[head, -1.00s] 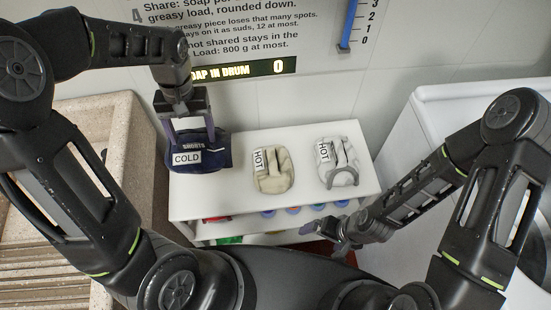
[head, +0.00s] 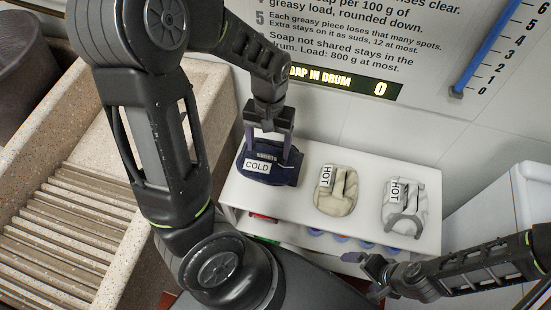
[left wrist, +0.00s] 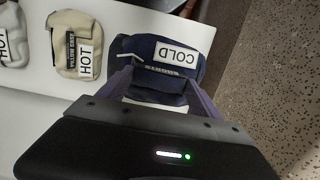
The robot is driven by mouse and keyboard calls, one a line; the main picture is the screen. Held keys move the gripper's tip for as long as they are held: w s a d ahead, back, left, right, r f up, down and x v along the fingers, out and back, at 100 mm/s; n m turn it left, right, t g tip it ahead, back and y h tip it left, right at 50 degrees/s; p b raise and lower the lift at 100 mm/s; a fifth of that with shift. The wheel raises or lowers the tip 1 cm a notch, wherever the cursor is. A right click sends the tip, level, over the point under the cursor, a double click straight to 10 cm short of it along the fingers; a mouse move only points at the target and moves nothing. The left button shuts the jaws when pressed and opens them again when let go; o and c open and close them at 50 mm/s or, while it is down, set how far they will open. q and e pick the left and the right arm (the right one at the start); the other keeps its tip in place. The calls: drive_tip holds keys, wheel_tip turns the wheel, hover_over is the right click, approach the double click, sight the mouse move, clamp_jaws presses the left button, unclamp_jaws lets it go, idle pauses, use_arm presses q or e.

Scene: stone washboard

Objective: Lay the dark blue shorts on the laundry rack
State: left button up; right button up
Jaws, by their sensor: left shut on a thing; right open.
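The dark blue shorts (head: 270,167) are a folded bundle with a white "COLD" label, at the left end of the white shelf top. They also show in the left wrist view (left wrist: 180,55), where a white "SHORTS" print can be read. My left gripper (head: 268,158) comes down from above and is shut on the shorts, one finger on each side. In the left wrist view my left gripper's fingers (left wrist: 160,85) straddle the bundle. My right gripper (head: 362,266) is open and empty in front of the shelf at the lower right. I make out no laundry rack.
A beige bundle (head: 337,192) and a grey-white bundle (head: 406,205), both labelled "HOT", lie right of the shorts on the white shelf (head: 300,210). Coloured items sit on the level below. A speckled stone washboard basin (head: 60,215) stands at the left. The wall display (head: 345,84) reads 0.

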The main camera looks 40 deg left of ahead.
sight(269, 158)
use_arm(q)
drive_tip(key=shift+f, duration=1.3)
drive_tip(key=shift+f, duration=0.1)
drive_tip(key=shift+f+b, duration=0.4)
drive_tip(key=shift+f, duration=1.35)
drive_tip(key=shift+f, duration=0.15)
drive_tip(key=o, duration=2.1)
